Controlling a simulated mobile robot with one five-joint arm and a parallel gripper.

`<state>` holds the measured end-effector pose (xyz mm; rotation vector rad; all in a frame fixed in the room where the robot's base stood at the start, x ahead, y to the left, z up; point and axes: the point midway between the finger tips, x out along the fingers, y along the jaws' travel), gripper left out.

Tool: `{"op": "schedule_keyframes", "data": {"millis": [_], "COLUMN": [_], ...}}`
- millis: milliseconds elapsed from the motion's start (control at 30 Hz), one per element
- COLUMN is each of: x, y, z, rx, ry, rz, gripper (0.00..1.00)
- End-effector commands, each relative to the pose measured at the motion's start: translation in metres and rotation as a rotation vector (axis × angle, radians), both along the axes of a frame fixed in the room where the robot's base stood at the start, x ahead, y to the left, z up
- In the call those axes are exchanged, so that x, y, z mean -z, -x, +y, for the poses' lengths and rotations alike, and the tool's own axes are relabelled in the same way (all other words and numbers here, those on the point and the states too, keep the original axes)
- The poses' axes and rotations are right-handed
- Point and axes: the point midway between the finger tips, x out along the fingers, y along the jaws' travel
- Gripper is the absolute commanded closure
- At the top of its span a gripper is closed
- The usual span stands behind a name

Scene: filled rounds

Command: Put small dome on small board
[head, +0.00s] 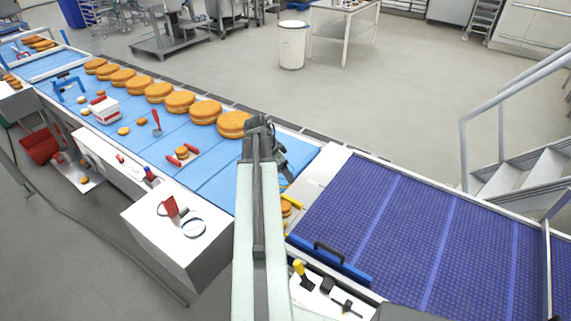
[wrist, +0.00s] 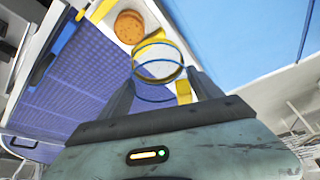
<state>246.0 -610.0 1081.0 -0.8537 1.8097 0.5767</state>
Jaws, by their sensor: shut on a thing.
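My gripper (wrist: 160,82) is shut on the small dome (wrist: 158,50), which looks like a clear round shell with a yellow band and a blue rim. The dome sits between the two fingers in the wrist view. Past it, at the top, a small orange-brown round cake (wrist: 131,25) lies on a pale surface that looks like the small board (wrist: 153,20). The dome appears apart from the cake. In the head view my gripper (head: 279,158) is partly behind my arm, and I cannot make out the dome. The small cake (head: 286,208) shows just right of my arm.
Large round cakes (head: 180,102) line the far edge of the blue belt (head: 190,135). A purple belt (head: 420,230) lies right, with a blue black-handled tool (head: 330,262) at its near left. A white cabinet (head: 160,240) bearing a hoop (head: 194,219) stands left of my arm.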

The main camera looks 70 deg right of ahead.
Motion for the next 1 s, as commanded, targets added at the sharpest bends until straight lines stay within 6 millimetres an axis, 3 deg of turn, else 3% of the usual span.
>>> {"op": "schedule_keyframes", "data": {"millis": [33,100,233,667,1000], "x": [-0.014,-0.02,-0.025,-0.007,-0.008], "y": [0.008,0.014,0.021,0.022,0.022], "z": [0.021,0.035,0.048,0.049,0.048], "rx": [0.027,0.061,0.099,0.106,0.106], "ry": [0.0,0.003,0.006,0.007,0.007], "rz": [0.001,0.003,0.005,0.004,0.004], "gripper": [0.65,0.65,0.65,0.65,0.65]}}
